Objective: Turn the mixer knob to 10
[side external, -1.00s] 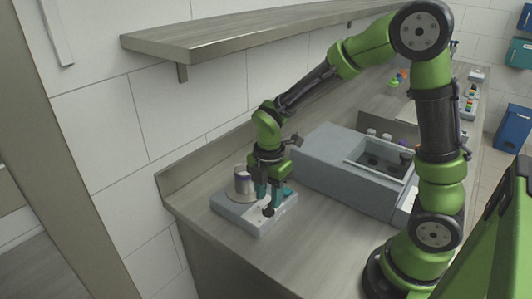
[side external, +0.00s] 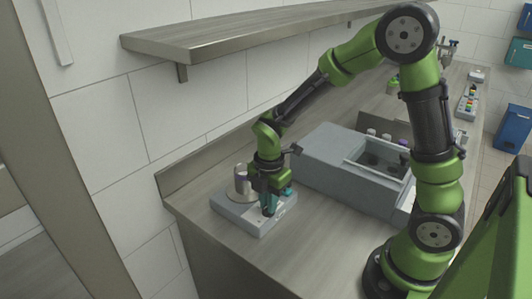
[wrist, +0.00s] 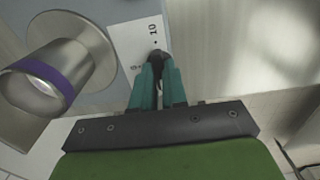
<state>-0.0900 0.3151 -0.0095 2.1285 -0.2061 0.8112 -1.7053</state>
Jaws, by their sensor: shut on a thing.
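The mixer (side external: 238,220) is a pale blue-grey box near the left end of the counter. Its black knob (wrist: 157,57) sits between my fingertips in the wrist view. My gripper (side external: 269,208) is shut on the knob from above, and it also shows in the wrist view (wrist: 158,80). A white dial label (wrist: 140,36) shows a "10" with a dot just beyond the knob and a smaller mark to the left. The rest of the dial is hidden by the fingers. The knob's exact pointing is hard to tell.
A metal cup with a purple band (wrist: 45,75) stands on the mixer's round plate (wrist: 103,45), close left of my fingers. A larger grey machine (side external: 345,170) stands to the right. A shelf (side external: 230,35) runs above along the wall. The counter front is clear.

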